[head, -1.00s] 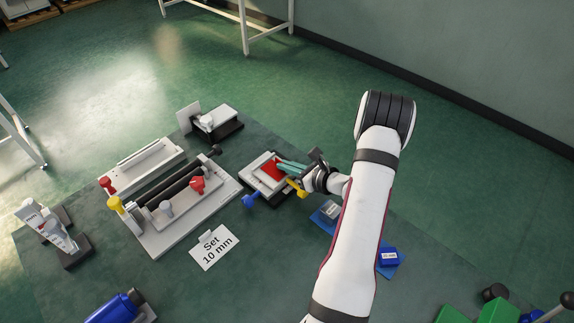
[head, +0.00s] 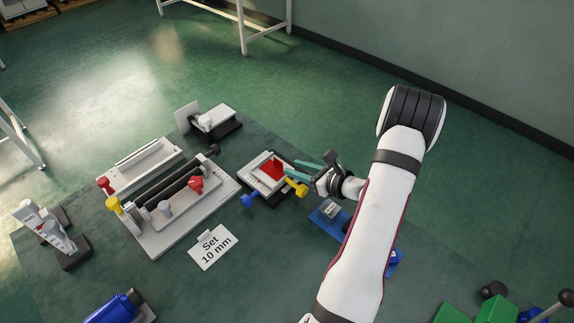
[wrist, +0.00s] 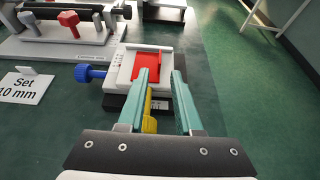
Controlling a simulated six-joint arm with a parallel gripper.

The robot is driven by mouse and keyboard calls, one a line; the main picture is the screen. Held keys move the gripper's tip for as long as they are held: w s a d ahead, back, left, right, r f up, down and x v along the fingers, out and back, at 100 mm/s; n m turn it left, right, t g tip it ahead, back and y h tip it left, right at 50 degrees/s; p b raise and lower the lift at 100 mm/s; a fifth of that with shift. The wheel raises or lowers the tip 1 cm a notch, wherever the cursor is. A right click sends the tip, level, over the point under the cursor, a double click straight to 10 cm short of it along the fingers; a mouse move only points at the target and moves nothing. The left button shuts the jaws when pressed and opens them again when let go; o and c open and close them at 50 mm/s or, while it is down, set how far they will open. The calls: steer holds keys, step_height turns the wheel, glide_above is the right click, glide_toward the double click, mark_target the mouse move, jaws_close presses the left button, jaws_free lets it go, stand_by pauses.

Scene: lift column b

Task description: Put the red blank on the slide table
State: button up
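The red blank (head: 271,169) lies flat on the white top of the slide table (head: 257,181), which has a blue knob and a yellow handle. In the wrist view the red blank (wrist: 147,66) sits within the white frame of the slide table (wrist: 124,68). My gripper (head: 302,171) is to the right of the blank, with its two teal fingers pointing toward it. In the wrist view my gripper (wrist: 161,78) is open, with a gap between the fingers and nothing held. The fingers partly hide the table's near side and the yellow handle.
A fixture with red and yellow knobs (head: 180,205) stands to the left. A "Set 10 mm" card (head: 214,247) lies in front. A blue mat (head: 327,220) with a small grey block is by my arm. Green floor is free beyond the table edge.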

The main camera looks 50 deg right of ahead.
steer(key=v, duration=0.7)
steer(key=w+a+r+n+g+y, duration=0.2)
steer(key=a+r+n+y, duration=0.15)
steer(key=a, duration=0.35)
steer(key=w+a+r+n+g+y, duration=0.25)
steer(key=a+n, duration=0.25)
steer(key=a, duration=0.3)
steer(key=w+a+r+n+g+y, duration=0.1)
steer(key=a+r+n+y, duration=0.2)
steer(key=a, duration=0.4)
steer(key=s+a+r+n+g, duration=0.3)
steer(key=s+a+n+g, duration=0.15)
steer(key=a+n, duration=0.45)
steer(key=s+a+n+g+h, duration=0.3)
steer(key=s+n+h, duration=0.4)
steer(key=s+n, duration=0.3)
steer(key=s+a, duration=0.1)
steer(key=s, duration=0.1)
steer(key=shift+s+a+g, duration=0.25)
steer(key=shift+s+g, duration=0.05)
steer(key=shift+s, duration=0.05)
steer(key=shift+o, duration=0.3)
steer(key=shift+r, duration=0.15)
